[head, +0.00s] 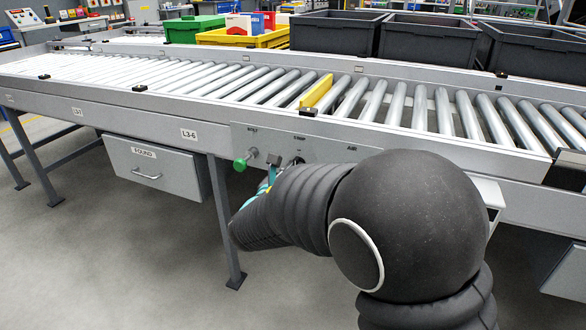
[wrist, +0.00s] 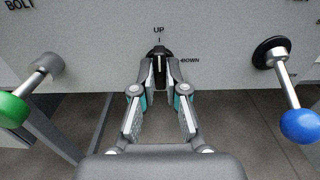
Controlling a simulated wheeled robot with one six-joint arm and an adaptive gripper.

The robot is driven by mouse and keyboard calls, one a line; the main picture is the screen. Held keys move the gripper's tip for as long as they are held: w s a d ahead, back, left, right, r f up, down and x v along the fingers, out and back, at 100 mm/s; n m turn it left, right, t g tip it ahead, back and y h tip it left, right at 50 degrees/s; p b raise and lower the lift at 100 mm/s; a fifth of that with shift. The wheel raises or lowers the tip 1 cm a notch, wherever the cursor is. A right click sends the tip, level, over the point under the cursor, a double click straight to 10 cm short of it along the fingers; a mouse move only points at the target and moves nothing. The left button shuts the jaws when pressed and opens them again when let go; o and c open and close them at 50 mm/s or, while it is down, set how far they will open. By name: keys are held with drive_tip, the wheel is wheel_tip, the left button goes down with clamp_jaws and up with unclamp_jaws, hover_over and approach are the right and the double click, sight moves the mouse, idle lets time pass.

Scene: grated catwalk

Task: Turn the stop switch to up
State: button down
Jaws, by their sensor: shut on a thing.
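The stop switch (wrist: 158,51) is a black rotary knob on the grey panel, in the upper middle of the wrist view. UP is printed above it with a short tick, and DOWN at its right. My gripper (wrist: 160,75) has its two fingers around the knob from left and right, shut on it. The knob's grip stands about upright between the fingers; its exact pointing is partly hidden by them. In the head view the dark switch (head: 298,160) shows just past my arm, which covers most of my gripper.
A green-ended lever (wrist: 15,108) sits left of the switch, under BOLT. A blue-ended lever (wrist: 298,124) sits at the right. The panel is on the side of a roller conveyor (head: 230,80). A drawer box (head: 158,170) hangs below at the left.

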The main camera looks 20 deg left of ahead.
idle(0.3)
drive_tip(key=c, duration=1.2)
unclamp_jaws()
drive_tip(key=s+a, duration=0.1)
drive_tip(key=s, duration=1.1)
